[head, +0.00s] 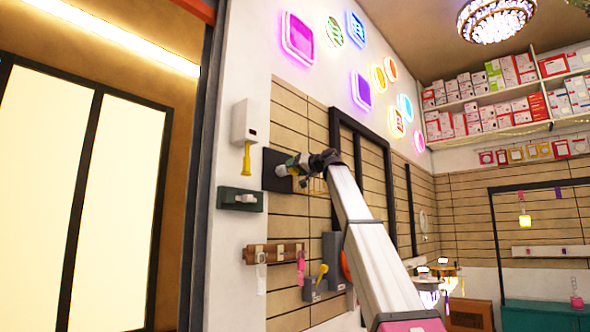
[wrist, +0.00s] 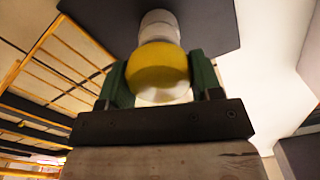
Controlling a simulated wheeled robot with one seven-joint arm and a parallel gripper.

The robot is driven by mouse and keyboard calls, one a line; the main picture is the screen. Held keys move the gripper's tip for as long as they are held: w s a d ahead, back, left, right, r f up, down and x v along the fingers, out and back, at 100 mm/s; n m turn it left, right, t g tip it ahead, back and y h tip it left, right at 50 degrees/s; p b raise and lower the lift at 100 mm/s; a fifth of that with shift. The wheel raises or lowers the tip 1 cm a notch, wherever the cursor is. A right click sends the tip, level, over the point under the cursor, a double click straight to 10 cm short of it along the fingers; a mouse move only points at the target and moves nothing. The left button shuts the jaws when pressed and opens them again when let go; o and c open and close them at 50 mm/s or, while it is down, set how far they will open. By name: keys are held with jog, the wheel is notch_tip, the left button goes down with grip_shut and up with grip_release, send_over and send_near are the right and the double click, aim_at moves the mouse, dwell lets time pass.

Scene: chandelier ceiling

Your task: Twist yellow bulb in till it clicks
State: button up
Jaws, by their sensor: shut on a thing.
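The yellow bulb (wrist: 158,70) fills the middle of the wrist view, between the two green fingers of my gripper (wrist: 160,82). My gripper is shut on it. Beyond the bulb is a round white socket (wrist: 158,22) on a dark plate (wrist: 215,22). The bulb lines up with the socket, but how deep it sits in it cannot be told. In the head view my gripper (head: 294,167) reaches the dark square plate (head: 271,182) on the wall. A small yellow patch of the bulb (head: 281,171) shows there, and the socket is mostly hidden.
A white wall box (head: 244,122) with a yellow piece hanging below it and a green wall fixture (head: 240,199) are left of the plate. A brown wooden rail (head: 272,254) with tags hangs below. Slatted panels (head: 290,112) cover the wall; neon signs glow above.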

dwell(0.3)
jog(key=o, duration=1.2)
jog(key=shift+d, duration=0.1)
jog(key=v, duration=0.7)
jog(key=shift+s, duration=0.15)
jog(key=shift+s+d, duration=0.1)
jog(key=shift+d, duration=0.1)
dwell(0.5)
